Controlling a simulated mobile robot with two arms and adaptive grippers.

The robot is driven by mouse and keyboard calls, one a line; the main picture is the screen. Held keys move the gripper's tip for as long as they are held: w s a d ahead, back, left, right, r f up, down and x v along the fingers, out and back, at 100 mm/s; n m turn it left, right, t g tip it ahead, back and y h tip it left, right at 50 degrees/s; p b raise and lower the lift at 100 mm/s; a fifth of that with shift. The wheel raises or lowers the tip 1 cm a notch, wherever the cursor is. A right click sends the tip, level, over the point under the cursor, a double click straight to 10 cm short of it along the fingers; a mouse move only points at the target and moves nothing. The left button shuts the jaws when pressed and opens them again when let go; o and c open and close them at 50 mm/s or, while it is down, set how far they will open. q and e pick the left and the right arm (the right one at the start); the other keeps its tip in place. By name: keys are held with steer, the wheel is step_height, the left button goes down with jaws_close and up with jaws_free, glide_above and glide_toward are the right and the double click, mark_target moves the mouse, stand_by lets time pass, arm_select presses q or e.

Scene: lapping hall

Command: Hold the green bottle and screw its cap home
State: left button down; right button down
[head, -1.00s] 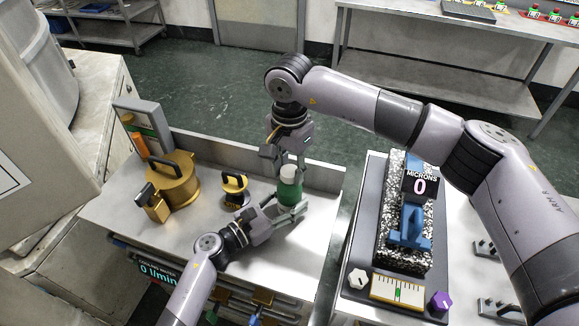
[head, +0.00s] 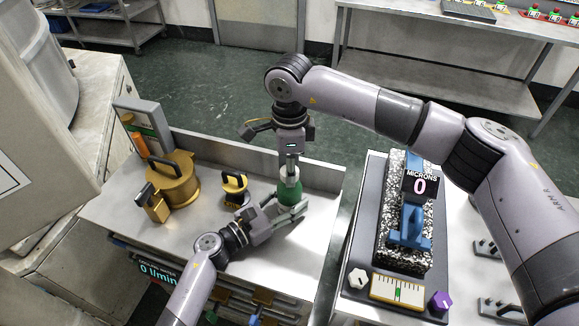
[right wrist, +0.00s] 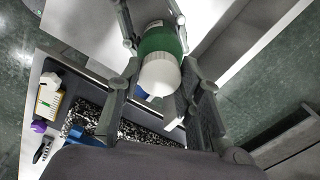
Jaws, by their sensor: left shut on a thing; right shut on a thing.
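The green bottle (head: 289,191) stands upright on the metal bench top (head: 190,237). My left gripper (head: 289,205) is shut around its lower body from the front left. The white cap (right wrist: 160,76) sits on the bottle's top in the right wrist view, with a finger on each side of it. My right gripper (right wrist: 160,72) is shut on the cap, pointing straight down from above in the head view. Its fingers hide part of the cap there. The right wrist view also shows the green bottle (right wrist: 158,40) between my left fingers; the cap's thread is hidden.
A brass round vessel (head: 172,180) with a dark handle and a small black and yellow weight (head: 234,187) stand left of the bottle. A raised lip edges the bench. A gauge stand (head: 408,240) reading 0 microns is at the right, across a gap.

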steer(key=m, duration=0.3)
steer(key=shift+m, duration=0.4)
steer(key=m, duration=0.3)
steer(key=shift+m, duration=0.4)
steer(key=m, duration=0.3)
steer(key=shift+m, duration=0.4)
steer(key=m, duration=0.3)
steer(key=shift+m, duration=0.4)
steer(key=c, duration=1.1)
jaws_free()
steer(key=shift+r, duration=2.25)
